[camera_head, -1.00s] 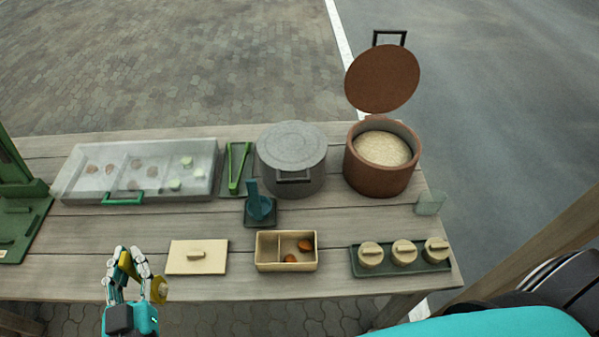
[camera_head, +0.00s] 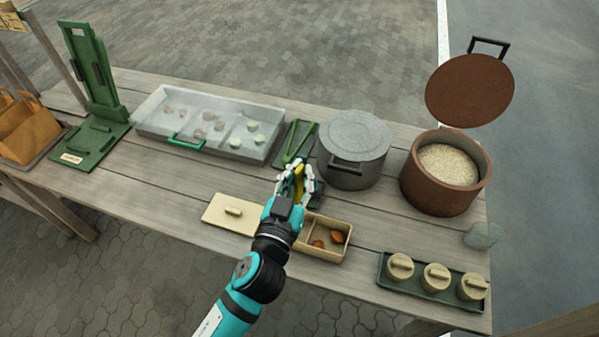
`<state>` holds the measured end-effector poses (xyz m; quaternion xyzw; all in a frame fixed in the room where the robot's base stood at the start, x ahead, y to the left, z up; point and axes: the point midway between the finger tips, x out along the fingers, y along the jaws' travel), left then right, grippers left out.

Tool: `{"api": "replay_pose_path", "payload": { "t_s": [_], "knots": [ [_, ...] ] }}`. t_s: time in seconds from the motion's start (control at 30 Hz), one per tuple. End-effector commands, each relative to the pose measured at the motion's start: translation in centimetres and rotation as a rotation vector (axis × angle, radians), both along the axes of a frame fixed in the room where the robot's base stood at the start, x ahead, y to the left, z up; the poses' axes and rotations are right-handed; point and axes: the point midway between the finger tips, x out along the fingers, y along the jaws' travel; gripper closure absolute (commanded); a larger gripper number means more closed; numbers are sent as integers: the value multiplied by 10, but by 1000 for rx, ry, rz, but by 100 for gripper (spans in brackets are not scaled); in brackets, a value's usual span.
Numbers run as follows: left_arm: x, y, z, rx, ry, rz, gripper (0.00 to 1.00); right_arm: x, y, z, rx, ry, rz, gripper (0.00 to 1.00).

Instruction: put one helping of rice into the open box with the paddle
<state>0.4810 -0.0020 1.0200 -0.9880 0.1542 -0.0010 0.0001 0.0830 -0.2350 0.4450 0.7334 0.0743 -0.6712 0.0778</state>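The brown pot (camera_head: 418,192) stands open at the right with pale rice (camera_head: 447,164) inside; its round lid (camera_head: 470,90) is raised behind it. The open cream box (camera_head: 325,254) is at the table's front, with brown-orange pieces in its right part. My arm hides its left part. My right gripper is out of view.
A grey lidded pot (camera_head: 353,150) stands just right of my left gripper. Green tongs (camera_head: 298,143) lie behind it. A clear-covered tray (camera_head: 210,125), a cream flat lid (camera_head: 231,213), a green press (camera_head: 95,120) and a tray of small lidded jars (camera_head: 432,276) are also on the table.

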Motion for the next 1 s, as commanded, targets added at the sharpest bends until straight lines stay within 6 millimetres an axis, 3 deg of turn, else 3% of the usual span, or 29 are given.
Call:
{"api": "replay_pose_path", "payload": {
  "t_s": [0.6,1.0],
  "knots": [
    [0,0,-66,-2,1,1,100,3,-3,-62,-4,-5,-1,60],
    [0,0,-75,0,-1,0,100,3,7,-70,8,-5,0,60]
  ]
}}
